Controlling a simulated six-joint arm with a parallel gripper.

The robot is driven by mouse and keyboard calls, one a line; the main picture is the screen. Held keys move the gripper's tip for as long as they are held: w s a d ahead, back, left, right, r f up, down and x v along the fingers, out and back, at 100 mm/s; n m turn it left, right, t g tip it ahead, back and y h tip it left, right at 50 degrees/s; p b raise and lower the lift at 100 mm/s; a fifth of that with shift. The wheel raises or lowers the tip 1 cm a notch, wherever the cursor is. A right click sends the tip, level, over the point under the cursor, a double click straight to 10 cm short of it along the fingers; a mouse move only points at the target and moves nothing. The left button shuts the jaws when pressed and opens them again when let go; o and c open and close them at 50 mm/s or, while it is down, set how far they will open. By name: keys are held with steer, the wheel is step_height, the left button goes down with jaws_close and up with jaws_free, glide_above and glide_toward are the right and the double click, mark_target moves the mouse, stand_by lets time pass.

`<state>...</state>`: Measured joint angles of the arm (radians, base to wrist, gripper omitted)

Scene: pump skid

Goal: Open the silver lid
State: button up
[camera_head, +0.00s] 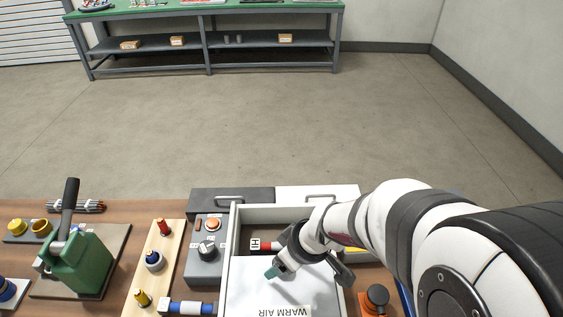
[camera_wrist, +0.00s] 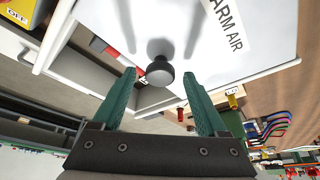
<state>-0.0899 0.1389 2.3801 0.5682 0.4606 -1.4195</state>
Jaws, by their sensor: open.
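A pale silver-white lid (camera_head: 262,290) marked WARM AIR lies over the near part of a white box; the far part of the box is uncovered. The lid also fills the upper middle of the wrist view (camera_wrist: 222,58). A dark round knob (camera_wrist: 160,72) stands on it there; my arm hides the knob in the head view. My gripper (camera_head: 275,271) is over the lid. In the wrist view its green fingers (camera_wrist: 159,76) are apart, with the knob between their tips in the picture. I cannot tell whether they touch it.
A dark grey panel and a white panel (camera_head: 318,192) with handles lie behind the box. A grey control box (camera_head: 206,262) with knobs stands left of it. An orange-based black knob (camera_head: 377,296) is at right.

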steer(key=v, duration=1.5)
steer(key=shift+r, duration=0.4)
steer(key=shift+s+d, duration=0.1)
steer(key=shift+s, duration=0.05)
steer(key=s+f+m+g+h, duration=0.1)
steer(key=s+f+m+g, duration=0.2)
steer(key=s+m, duration=1.1)
step_height(320, 180, down, 3)
steer(key=shift+s+d+f+m, duration=0.15)
steer(key=shift+s+d+m, duration=0.15)
steer(key=shift+s+d, duration=0.05)
